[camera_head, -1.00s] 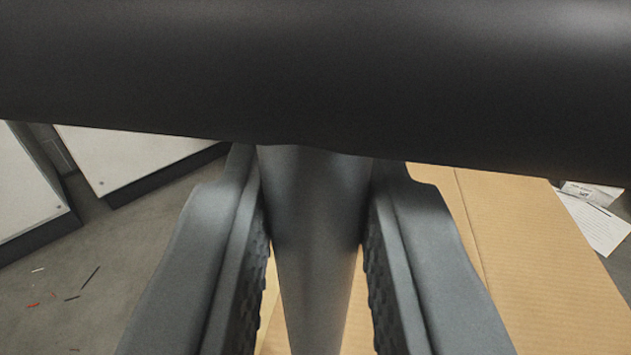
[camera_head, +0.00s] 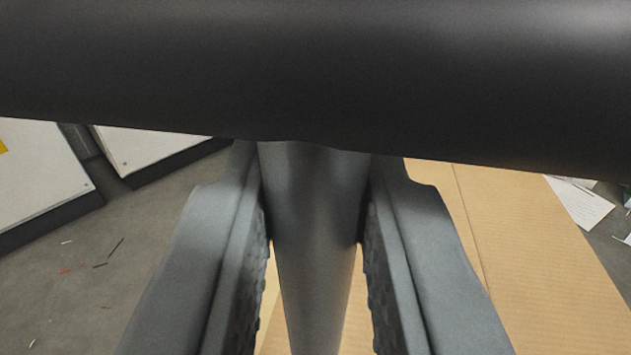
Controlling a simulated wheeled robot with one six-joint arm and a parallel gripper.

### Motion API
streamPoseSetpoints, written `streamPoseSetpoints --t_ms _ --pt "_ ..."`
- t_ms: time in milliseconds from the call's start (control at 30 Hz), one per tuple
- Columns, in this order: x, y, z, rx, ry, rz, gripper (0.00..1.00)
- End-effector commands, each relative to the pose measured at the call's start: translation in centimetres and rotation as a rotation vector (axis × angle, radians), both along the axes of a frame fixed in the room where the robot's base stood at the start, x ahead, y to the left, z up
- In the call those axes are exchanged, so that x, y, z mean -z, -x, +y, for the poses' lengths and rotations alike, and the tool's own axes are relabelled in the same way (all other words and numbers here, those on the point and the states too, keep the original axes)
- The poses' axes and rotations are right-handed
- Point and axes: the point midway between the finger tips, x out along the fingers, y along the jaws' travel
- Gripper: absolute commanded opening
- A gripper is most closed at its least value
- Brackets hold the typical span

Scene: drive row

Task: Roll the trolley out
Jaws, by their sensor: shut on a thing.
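My gripper (camera_head: 315,255) shows in the head camera view with a finger on each side of a grey upright post (camera_head: 312,200), which looks like part of the trolley's handle. The fingers are shut on the post. A wide dark bar (camera_head: 310,70) crosses the top of the view above the fingers; whether it belongs to the trolley cannot be told. A brown cardboard box (camera_head: 530,260) lies below and behind the post, to the right. The trolley's deck and wheels are hidden.
White panels or cabinets with dark bases (camera_head: 40,175) stand at the left. Grey floor (camera_head: 120,290) with small scraps is open at lower left. White papers (camera_head: 582,203) lie on the floor beyond the box at right.

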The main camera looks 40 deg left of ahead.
Motion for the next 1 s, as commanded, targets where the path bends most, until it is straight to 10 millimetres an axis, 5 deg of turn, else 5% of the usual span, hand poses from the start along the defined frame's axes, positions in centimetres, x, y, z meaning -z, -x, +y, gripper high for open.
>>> streamPoseSetpoints --t_ms 167,200,300,667,1000 --pt "0.2 0.3 -0.1 -0.001 0.001 0.004 0.00" --pt "0.3 0.3 -0.1 -0.001 0.002 0.005 0.24" --pt "0.2 0.2 0.0 -0.001 0.001 0.004 0.39" --pt "0.1 0.5 -0.4 0.000 0.001 0.003 0.39" --pt "0.1 4.7 -4.1 0.003 0.001 0.003 0.39"
